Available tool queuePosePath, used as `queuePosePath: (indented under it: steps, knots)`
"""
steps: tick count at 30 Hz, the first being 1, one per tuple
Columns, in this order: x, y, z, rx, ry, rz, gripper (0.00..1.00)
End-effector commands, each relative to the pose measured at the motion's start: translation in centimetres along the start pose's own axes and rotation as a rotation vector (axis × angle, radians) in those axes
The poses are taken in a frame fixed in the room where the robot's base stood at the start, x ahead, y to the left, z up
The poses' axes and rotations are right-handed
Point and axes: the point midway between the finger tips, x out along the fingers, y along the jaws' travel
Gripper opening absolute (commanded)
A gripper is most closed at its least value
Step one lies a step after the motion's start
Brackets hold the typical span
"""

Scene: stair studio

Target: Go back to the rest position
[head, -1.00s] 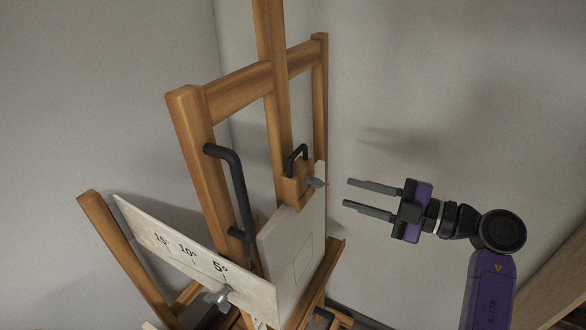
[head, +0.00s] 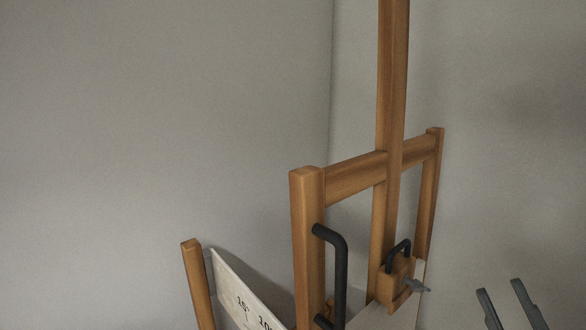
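My gripper (head: 502,304) shows at the bottom right of the head view. Only its two grey fingers are in the picture, pointing up and spread apart with nothing between them. The rest of my arm is below the picture's edge. The fingers are to the right of the wooden easel (head: 307,240) and apart from it.
A black bent handle (head: 340,265) stands at the easel's left post. A pale board with angle marks (head: 232,285) is at the lower left, beside a shorter wooden post (head: 198,290). A pale panel (head: 378,318) shows under the clamp block. Bare walls (head: 160,110) stand behind.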

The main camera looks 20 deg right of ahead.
Motion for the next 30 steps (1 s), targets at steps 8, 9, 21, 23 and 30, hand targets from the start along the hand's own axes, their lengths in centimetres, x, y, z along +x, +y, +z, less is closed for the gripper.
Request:
queuePosePath:
  steps: [8, 9, 21, 23, 30]
  knots:
    - [-8.8, -6.2, 0.6, 0.331, -0.33, 0.038, 0.29]
    - [-10.2, -7.2, 0.6, 0.378, -0.381, 0.023, 0.29]
    - [-26.1, -16.9, -3.7, 0.775, -0.837, -0.287, 0.29]
    - [-27.9, -17.3, -4.6, 0.803, -0.868, -0.334, 0.29]
    - [-31.8, -18.2, -6.5, 0.823, -0.917, -0.465, 0.29]
